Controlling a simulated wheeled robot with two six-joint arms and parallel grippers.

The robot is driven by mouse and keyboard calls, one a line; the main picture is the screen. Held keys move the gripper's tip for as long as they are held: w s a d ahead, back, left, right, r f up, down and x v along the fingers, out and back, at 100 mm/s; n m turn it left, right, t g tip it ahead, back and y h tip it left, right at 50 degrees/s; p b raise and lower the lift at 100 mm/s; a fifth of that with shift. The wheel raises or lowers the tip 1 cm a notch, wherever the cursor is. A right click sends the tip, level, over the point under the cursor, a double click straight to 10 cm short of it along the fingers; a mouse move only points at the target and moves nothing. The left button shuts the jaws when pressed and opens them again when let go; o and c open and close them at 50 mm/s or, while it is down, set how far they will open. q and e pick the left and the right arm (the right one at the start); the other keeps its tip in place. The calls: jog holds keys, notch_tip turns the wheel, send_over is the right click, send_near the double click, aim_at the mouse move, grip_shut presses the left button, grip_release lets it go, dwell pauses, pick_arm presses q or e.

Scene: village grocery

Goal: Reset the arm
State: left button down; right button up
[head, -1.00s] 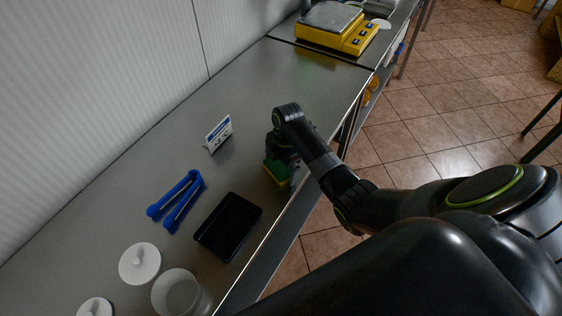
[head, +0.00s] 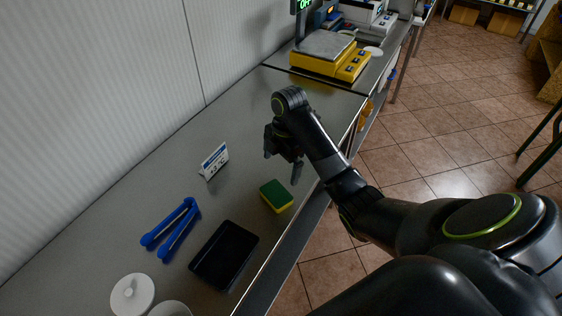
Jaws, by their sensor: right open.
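My right arm reaches in from the right, over the steel counter (head: 130,190). My right gripper (head: 283,168) is open and empty, pointing down above the counter. A green and yellow sponge (head: 276,196) lies on the counter just below and in front of the gripper, apart from it. My left gripper does not show in the head view.
A black tray (head: 224,256), blue tongs (head: 172,229), a white lid (head: 132,295) and a small price sign (head: 214,161) stand or lie on the counter. A yellow scale (head: 330,56) is at the far end. Tiled floor lies right of the counter's edge.

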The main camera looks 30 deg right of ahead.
jog(key=shift+f, duration=0.1)
dwell(0.3)
jog(key=s+f+m, duration=0.1)
jog(key=s+f, duration=0.1)
jog(key=s+f+m, duration=0.2)
jog(key=s, duration=0.1)
jog(key=s+f+m, duration=0.1)
jog(key=s+f, duration=0.1)
jog(key=shift+s+d+m+t+h, duration=0.1)
jog(key=shift+s+m+t+h, duration=0.05)
jog(key=shift+m+t+h, duration=0.2)
jog(key=s+d+m+t+h, duration=0.25)
jog(key=s+m, duration=1.35)
jog(key=s, duration=0.8)
notch_tip(320, 180, down, 26)
jog(key=d+b, duration=0.1)
jog(key=b, duration=0.3)
jog(key=s+f+g+b, duration=0.1)
jog(key=s+f, duration=0.6)
jog(key=f, duration=0.3)
jog(key=s+a+f+b, duration=0.1)
jog(key=s+f+b, duration=0.1)
jog(key=s+f, duration=0.6)
notch_tip(320, 180, down, 2)
jog(key=shift+s+a+f+g+y, duration=0.1)
jog(key=shift+s+a+g+y, duration=0.1)
jog(key=shift+g+y, duration=0.2)
